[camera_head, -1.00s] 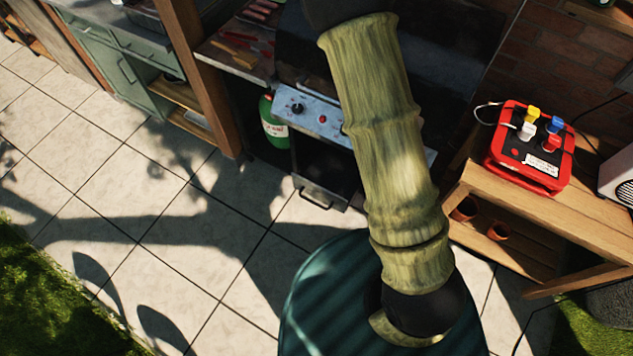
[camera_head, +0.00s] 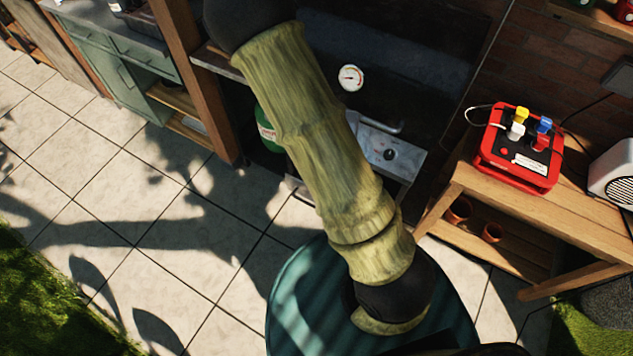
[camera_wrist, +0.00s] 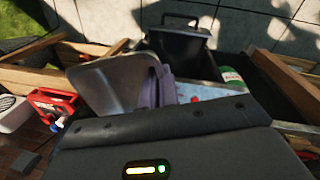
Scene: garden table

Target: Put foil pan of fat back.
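The foil pan (camera_wrist: 108,82) shows in the wrist view as a shallow silver-grey tray with a raised rim, tilted, left of centre. My gripper (camera_wrist: 163,88) is beside its right edge, and its greyish fingers appear closed on that edge. The exact contact is partly hidden. The grill (camera_head: 385,150) stands against the brick wall in the head view, with its dark lid down and its lower front partly behind my arm. In the wrist view its control panel (camera_wrist: 207,93) lies just past the fingers, and its dark lower front with a handle (camera_wrist: 180,45) is beyond. My gripper is out of sight in the head view.
A green gas bottle (camera_head: 268,127) stands left of the grill, beside a wooden post (camera_head: 205,85). Right of it, a wooden bench (camera_head: 580,215) holds a red box with coloured plugs (camera_head: 520,147) and a white speaker-like box (camera_head: 612,172). The tiled floor in front is clear.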

